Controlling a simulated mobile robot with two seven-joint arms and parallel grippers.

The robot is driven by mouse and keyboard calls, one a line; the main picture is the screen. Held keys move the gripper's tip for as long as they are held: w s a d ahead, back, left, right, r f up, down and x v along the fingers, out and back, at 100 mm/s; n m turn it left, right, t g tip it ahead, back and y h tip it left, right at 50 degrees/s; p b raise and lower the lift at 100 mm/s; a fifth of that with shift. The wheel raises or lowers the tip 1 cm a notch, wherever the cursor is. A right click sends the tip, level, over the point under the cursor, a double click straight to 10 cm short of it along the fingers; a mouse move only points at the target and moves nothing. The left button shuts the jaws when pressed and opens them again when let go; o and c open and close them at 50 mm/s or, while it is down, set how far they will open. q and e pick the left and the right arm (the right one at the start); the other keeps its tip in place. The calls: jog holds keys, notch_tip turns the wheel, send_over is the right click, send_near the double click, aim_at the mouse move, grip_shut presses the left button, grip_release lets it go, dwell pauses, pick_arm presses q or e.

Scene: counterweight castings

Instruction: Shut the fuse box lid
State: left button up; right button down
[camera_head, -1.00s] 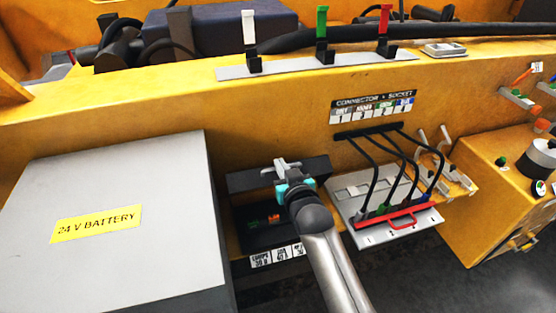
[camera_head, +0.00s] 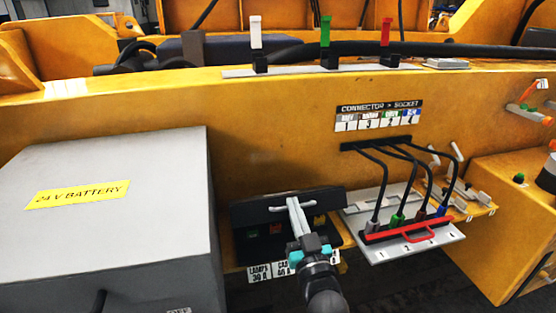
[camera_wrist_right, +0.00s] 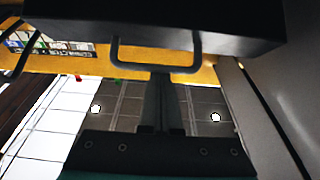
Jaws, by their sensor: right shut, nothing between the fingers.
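The fuse box (camera_head: 243,247) is a black box on the yellow frame, with coloured fuses showing inside. Its black lid (camera_head: 250,213) stands part open, leaning over the box, and has a pale bar handle (camera_head: 276,209). My right gripper (camera_head: 294,203) is shut and empty, with its fingertips at the handle. In the right wrist view the lid (camera_wrist_right: 235,30) spans the top as a dark slab. The U-shaped handle (camera_wrist_right: 125,66) crosses just at the fingertips (camera_wrist_right: 160,78); whether they touch I cannot tell. My left gripper is not in view.
A large grey 24 V battery box (camera_head: 110,240) stands left of the fuse box. A connector panel (camera_head: 440,237) with a red bar (camera_head: 412,233) and black cables sits close on the right. Three levers (camera_head: 325,45) stand on the ledge above.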

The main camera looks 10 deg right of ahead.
pick_arm(q)
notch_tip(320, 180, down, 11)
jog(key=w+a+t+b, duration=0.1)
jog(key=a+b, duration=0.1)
jog(key=b, duration=0.9)
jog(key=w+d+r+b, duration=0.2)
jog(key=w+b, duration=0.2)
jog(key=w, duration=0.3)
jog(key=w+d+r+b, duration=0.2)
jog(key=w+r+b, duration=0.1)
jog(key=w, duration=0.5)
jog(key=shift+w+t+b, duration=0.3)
jog(key=shift+b, duration=0.35)
pick_arm(e)
jog(key=s+f+t, duration=0.4)
jog(key=f+t, duration=0.2)
jog(key=f, duration=0.4)
jog(key=shift+s+f, duration=0.2)
jog(key=shift+f, duration=0.2)
